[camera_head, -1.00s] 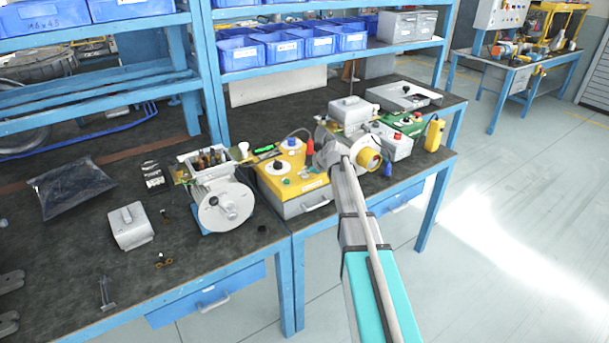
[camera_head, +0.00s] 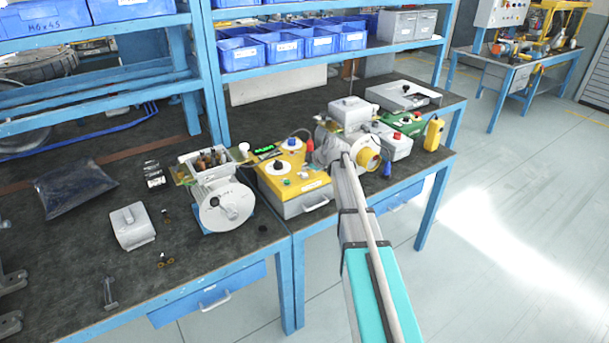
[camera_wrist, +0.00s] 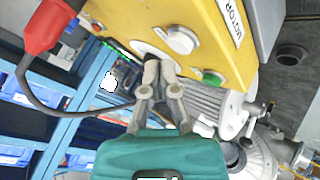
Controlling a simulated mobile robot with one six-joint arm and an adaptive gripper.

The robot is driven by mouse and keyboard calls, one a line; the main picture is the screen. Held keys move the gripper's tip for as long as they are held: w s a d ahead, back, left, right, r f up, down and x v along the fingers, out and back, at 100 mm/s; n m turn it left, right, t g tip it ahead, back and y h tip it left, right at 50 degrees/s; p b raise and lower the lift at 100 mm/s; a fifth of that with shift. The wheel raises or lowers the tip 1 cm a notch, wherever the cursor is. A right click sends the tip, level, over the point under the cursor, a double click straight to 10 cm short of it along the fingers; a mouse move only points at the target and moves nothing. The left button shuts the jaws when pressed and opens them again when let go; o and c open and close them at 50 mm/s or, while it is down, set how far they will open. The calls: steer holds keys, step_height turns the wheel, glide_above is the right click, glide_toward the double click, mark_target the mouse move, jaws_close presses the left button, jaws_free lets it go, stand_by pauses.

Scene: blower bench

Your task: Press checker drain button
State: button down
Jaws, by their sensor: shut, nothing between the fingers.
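The checker is a yellow-topped box (camera_head: 312,184) with a grey lower part, on the bench beside the blue post. Its yellow face fills the upper middle of the wrist view (camera_wrist: 208,14), with a label reading MOTOR. A green button (camera_wrist: 213,77) sits on this face, beside a white knob (camera_wrist: 182,40). My gripper (camera_wrist: 160,66) is shut and empty, its fingertips close to a black knob on a white round dial. I cannot tell whether they touch it. In the head view my wrist hides part of the checker's right side.
A red plug (camera_wrist: 45,25) with a dark cable hangs close to my gripper's left in the wrist view. An opened motor (camera_head: 223,205) stands left of the checker. A grey motor unit (camera_head: 350,115) and a green box (camera_head: 408,122) stand to the right.

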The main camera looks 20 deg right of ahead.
mark_target(306, 175)
steer(key=shift+r+p, duration=2.45)
steer(key=shift+r, duration=0.05)
steer(key=shift+s, duration=0.15)
steer(key=s+a+f+m+g+h, duration=0.1)
steer(key=s+m, duration=0.4)
steer(key=s, duration=0.7)
steer(key=s+a+f+m+g+h, duration=0.2)
steer(key=s+a+m+g, duration=0.2)
steer(key=s, duration=0.7)
steer(key=s+a+f+m+g+h, duration=0.1)
steer(key=s+m, duration=0.5)
steer(key=s, duration=0.6)
steer(key=shift+s+a+f+g+h, duration=0.3)
steer(key=shift+a+f+g, duration=0.65)
steer(key=shift+a, duration=0.3)
steer(key=shift+r, duration=0.1)
